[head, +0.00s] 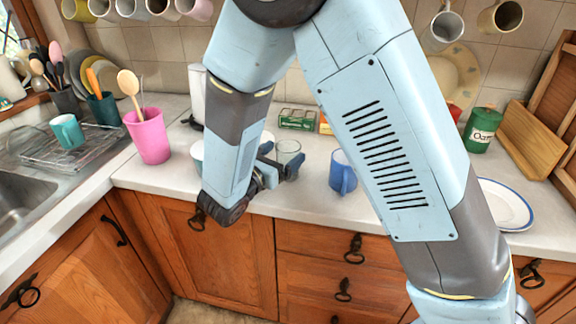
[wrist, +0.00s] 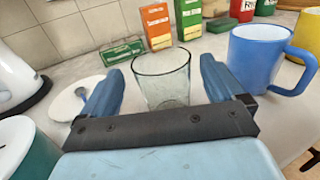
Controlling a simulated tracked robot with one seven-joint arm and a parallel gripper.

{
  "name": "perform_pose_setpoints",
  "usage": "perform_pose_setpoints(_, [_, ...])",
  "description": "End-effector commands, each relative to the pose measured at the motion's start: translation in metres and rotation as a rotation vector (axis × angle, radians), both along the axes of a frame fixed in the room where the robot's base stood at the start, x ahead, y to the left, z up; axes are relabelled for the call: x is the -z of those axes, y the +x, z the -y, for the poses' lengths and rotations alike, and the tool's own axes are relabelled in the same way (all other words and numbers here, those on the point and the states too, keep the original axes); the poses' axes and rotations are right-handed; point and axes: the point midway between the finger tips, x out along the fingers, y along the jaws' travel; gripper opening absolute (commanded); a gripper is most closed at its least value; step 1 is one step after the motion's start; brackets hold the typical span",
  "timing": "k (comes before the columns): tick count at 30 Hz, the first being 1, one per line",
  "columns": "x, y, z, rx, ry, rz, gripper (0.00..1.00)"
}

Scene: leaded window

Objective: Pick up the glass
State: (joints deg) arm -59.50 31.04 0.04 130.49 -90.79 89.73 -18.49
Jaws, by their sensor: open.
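The glass (wrist: 163,80) is a clear, empty tumbler standing upright on the white counter. In the wrist view it stands just ahead of and between the two blue fingers of my gripper (wrist: 160,82). The fingers are apart, one on each side of it, and the gripper is open with nothing held. The glass's base is partly hidden by the dark gripper body. In the head view the glass (head: 288,153) shows just behind the fingertips of my gripper (head: 281,158).
A blue mug (wrist: 262,58) stands close to the right of the glass. A white lid or dish (wrist: 70,100) lies to the left. Green and orange boxes (wrist: 156,26) stand behind. A white kettle (wrist: 15,75) and a teal cup (wrist: 22,150) are at the left.

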Motion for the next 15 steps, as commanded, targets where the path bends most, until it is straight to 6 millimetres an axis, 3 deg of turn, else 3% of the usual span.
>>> perform_pose_setpoints(9, [0.001,0.034,0.022,0.003,0.0,0.001,0.95])
perform_pose_setpoints(15, [0.001,0.041,0.026,0.0,0.001,0.0,0.95])
